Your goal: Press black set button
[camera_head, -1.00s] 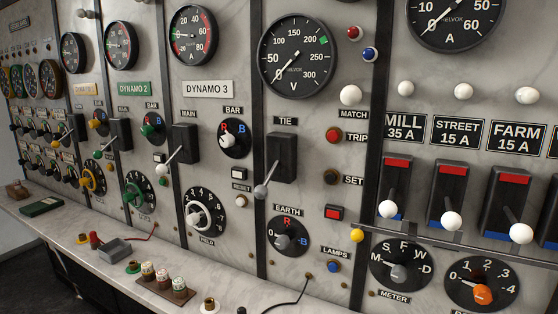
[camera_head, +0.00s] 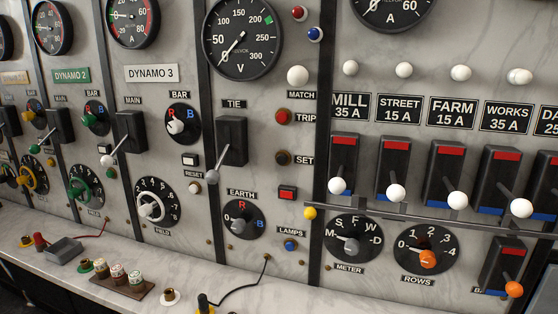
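The black set button (camera_head: 283,158) is a small dark knob in a brownish ring on the marble panel. It sits just left of the SET label (camera_head: 305,160), below the red TRIP button (camera_head: 282,117). Nothing touches it or covers it. Neither of my grippers shows in the head view.
The TIE lever (camera_head: 232,142) with its grey knob stands out left of the button. A lit red square (camera_head: 287,193) is below it. Right of a dark post, switches with white knobs (camera_head: 338,186) jut out. A marble ledge (camera_head: 235,287) below carries a plug with a cable (camera_head: 205,301).

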